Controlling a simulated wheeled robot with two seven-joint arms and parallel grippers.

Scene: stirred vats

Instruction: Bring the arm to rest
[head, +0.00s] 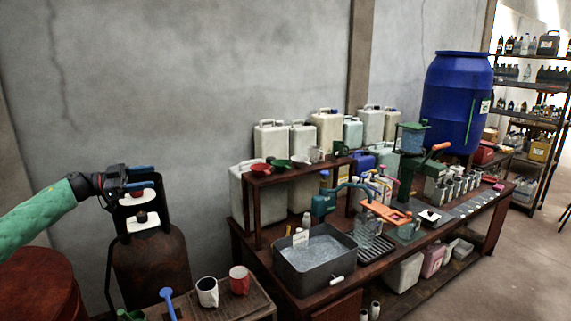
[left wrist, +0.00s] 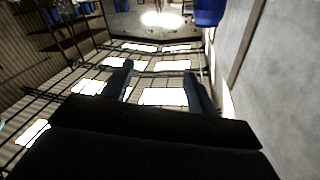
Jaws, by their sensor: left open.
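My left gripper (head: 142,178) is at the left of the head view, on a green-sleeved arm. It is raised in front of the grey wall, by the top of a rusty gas cylinder (head: 150,262). Its two blue fingers are apart with nothing between them. In the left wrist view the open fingers (left wrist: 158,92) also show empty, with window light and shelving far beyond them. My right gripper is in neither view.
A workbench (head: 262,262) with a grey basin (head: 315,262), canisters and tools runs along the wall. A blue barrel (head: 455,100) stands farther back.

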